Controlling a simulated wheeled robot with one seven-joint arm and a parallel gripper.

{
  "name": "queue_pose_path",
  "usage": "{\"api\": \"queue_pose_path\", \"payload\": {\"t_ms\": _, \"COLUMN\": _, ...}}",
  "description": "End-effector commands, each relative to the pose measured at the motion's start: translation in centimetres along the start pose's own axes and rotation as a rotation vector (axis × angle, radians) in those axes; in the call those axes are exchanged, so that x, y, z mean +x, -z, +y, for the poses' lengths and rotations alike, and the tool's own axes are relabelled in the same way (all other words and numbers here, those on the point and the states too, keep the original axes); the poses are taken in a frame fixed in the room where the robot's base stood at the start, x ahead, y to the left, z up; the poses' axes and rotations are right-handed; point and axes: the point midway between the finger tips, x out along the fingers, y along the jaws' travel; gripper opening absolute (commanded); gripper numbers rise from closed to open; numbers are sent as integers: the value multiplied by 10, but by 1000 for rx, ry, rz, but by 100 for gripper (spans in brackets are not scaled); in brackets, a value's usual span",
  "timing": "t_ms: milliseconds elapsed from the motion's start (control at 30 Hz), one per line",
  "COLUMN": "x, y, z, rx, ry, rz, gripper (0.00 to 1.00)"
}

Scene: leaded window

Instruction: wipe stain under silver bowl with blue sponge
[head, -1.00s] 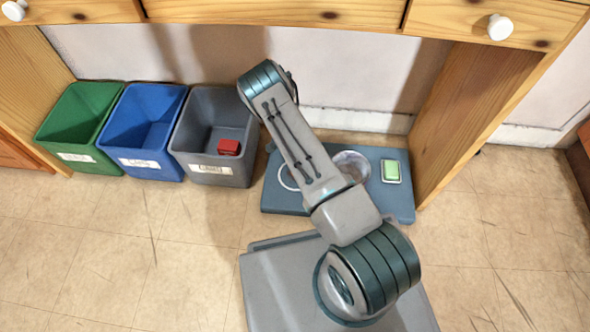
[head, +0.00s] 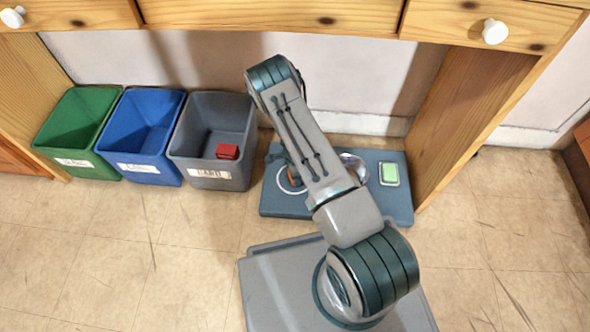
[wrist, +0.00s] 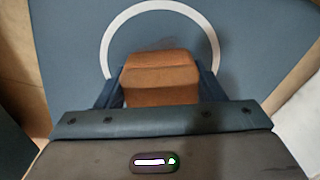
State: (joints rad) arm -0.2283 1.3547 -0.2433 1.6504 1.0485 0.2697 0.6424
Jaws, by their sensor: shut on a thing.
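My gripper (wrist: 162,82) is shut on an orange-brown block (wrist: 160,72), which looks like a sponge; it is not blue. It is at the near part of a white ring (wrist: 107,42) marked on the blue-grey mat (head: 285,208). A faint dark smudge (wrist: 163,44) shows inside the ring, just beyond the block. Whether the block touches the mat is unclear. The silver bowl (head: 356,165) stands on the mat to the right of the ring, partly hidden by my arm in the head view. No blue sponge is visible.
A green block in a pale dish (head: 389,174) lies at the mat's right end. Green (head: 78,120), blue (head: 140,130) and grey (head: 208,135) bins stand left; the grey one holds a red block (head: 227,151). Drawers overhang above, and a wooden panel (head: 460,125) stands right.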

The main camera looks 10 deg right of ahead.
Motion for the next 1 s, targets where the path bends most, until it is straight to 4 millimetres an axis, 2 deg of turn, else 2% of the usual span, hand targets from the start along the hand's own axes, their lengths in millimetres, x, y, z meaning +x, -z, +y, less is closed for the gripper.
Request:
{"api": "queue_pose_path", "payload": {"t_ms": 33, "x": 2, "y": -3, "z": 8, "rx": 2, "ry": -12, "rz": -6, "gripper": 44}}
{"api": "queue_pose_path", "payload": {"t_ms": 300, "x": 2, "y": -12, "z": 31, "rx": 2, "ry": -14, "rz": -8, "gripper": 44}}
{"api": "queue_pose_path", "payload": {"t_ms": 500, "x": 1, "y": -15, "z": 39, "rx": 1, "ry": -13, "rz": -6, "gripper": 44}}
{"api": "queue_pose_path", "payload": {"t_ms": 667, "x": -1, "y": -14, "z": 37, "rx": 1, "ry": -10, "rz": -4, "gripper": 44}}
{"api": "queue_pose_path", "payload": {"t_ms": 1000, "x": 0, "y": -3, "z": 9, "rx": 0, "ry": -6, "rz": -3, "gripper": 44}}
